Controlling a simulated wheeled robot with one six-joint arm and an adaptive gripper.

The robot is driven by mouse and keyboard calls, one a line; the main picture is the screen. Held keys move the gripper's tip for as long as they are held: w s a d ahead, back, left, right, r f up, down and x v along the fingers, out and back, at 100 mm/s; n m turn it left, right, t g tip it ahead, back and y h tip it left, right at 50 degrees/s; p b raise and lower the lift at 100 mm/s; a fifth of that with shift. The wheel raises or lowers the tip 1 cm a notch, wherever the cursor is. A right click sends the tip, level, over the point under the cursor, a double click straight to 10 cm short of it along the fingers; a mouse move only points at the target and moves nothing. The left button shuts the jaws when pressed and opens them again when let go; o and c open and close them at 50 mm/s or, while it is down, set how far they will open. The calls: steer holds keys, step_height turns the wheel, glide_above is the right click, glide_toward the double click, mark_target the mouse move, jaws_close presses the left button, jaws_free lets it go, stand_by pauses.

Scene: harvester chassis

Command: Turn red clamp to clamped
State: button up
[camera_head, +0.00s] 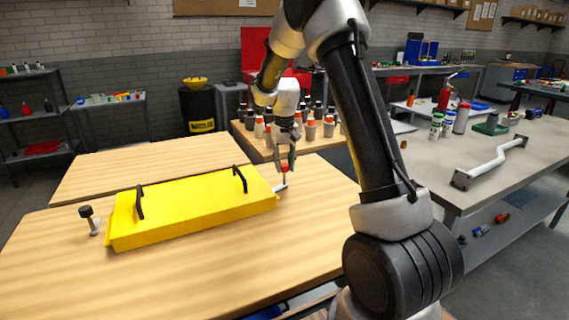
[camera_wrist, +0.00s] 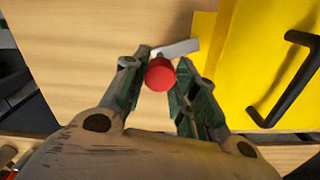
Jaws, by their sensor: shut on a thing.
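The red clamp's round red knob (camera_wrist: 160,74) is between my gripper's fingers in the wrist view. In the head view the red clamp (camera_head: 284,168) stands at the right end of the yellow panel. Its pale metal bar (camera_wrist: 177,48) points toward the yellow panel (camera_wrist: 228,60), its tip at the panel's edge; whether it presses on the panel I cannot tell. My gripper (camera_head: 286,163) points down and is shut on the red knob; the fingers (camera_wrist: 160,84) lie on either side of it. The yellow panel (camera_head: 195,207) lies flat on the wooden table.
A second clamp with a black knob (camera_head: 86,211) stands at the panel's left end. Two black handles (camera_head: 139,202) (camera_head: 240,179) rise from the panel. Several orange-topped bottles (camera_head: 310,128) stand behind my gripper. The wooden table's front (camera_head: 200,275) is clear.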

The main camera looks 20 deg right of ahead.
steer(key=shift+m, duration=2)
steer(key=shift+c, duration=0.2)
steer(key=o, duration=1.1)
steer(key=shift+c, duration=0.2)
step_height(320, 180, up, 12)
